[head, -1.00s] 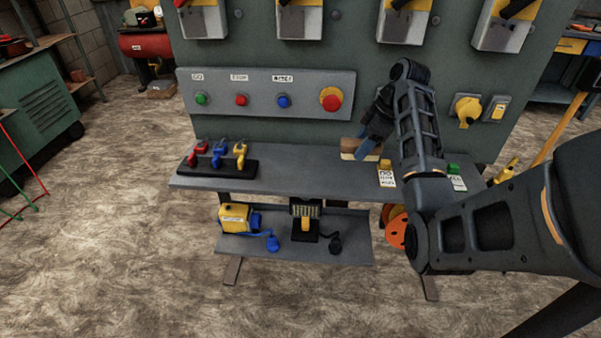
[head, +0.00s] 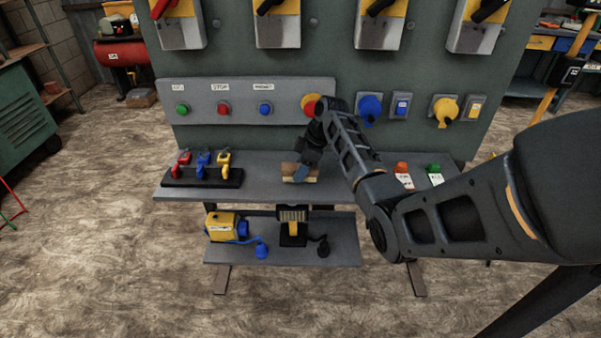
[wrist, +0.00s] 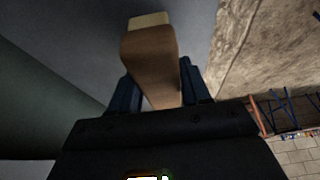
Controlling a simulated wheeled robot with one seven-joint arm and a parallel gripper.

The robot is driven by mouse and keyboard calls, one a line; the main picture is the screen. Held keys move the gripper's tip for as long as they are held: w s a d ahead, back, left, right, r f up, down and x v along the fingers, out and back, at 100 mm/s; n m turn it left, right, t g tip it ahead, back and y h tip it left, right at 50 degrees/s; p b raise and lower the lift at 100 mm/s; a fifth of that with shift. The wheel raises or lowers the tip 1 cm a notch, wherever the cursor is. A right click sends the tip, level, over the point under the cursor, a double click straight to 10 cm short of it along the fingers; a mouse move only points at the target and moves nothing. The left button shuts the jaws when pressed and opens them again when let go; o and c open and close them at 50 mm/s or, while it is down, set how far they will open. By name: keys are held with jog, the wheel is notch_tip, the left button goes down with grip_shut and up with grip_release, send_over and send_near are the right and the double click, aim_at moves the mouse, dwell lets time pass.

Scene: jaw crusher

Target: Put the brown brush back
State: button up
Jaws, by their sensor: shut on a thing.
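The brown brush (head: 289,170) has a brown wooden body with a pale strip along its lower side. My gripper (head: 301,172) is shut on it over the grey upper shelf (head: 262,188), near the middle. In the wrist view the brush (wrist: 151,60) stands out between the two blue fingers of my gripper (wrist: 155,88), its pale end away from the palm. Whether the brush touches the shelf or hangs just above it I cannot tell. My arm hides part of the shelf on the right.
A black stand with red, blue and yellow padlocks (head: 202,170) is on the shelf's left. Orange and green tagged items (head: 402,172) stand on its right. A button panel (head: 245,103) is behind. A yellow device (head: 222,226) sits on the lower shelf.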

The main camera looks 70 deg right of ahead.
jog(key=shift+f, duration=0.9)
jog(key=shift+f, duration=0.15)
jog(key=o, duration=0.9)
jog(key=v, duration=1.2)
jog(key=shift+s+d, duration=0.1)
